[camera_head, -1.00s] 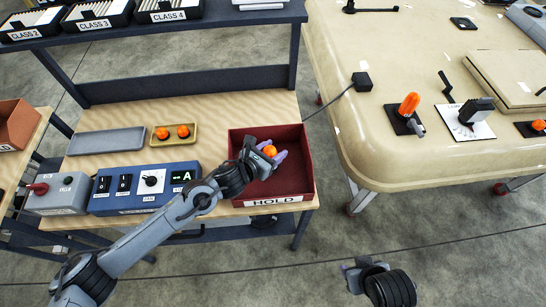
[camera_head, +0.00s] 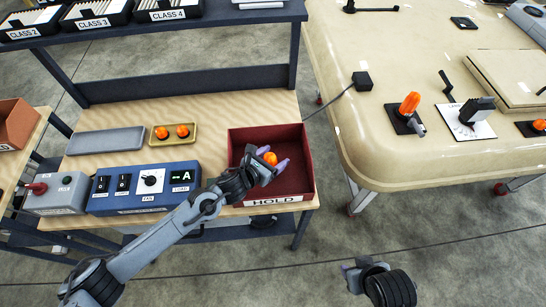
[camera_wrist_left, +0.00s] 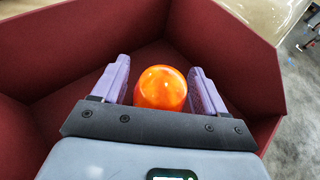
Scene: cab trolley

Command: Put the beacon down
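The orange beacon (camera_head: 270,158) is inside the dark red HOLD box (camera_head: 307,165). In the left wrist view the beacon (camera_wrist_left: 161,88) sits between the two purple fingers, with narrow gaps at its sides. My left gripper (camera_head: 267,160) reaches into the box and is open around the beacon. The beacon's underside is hidden, so its contact with the box floor cannot be seen. My right gripper (camera_head: 349,266) is at the lower right over the floor, away from the box; its fingers are too small to read.
A yellow tray (camera_head: 160,142) holds two orange pieces, beside a grey tray (camera_head: 105,141). A blue control box (camera_head: 145,190) stands left of the HOLD box. The cream cab panel (camera_head: 400,160) at the right carries an upright orange beacon (camera_head: 410,103). A cable runs from a black block (camera_head: 362,81).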

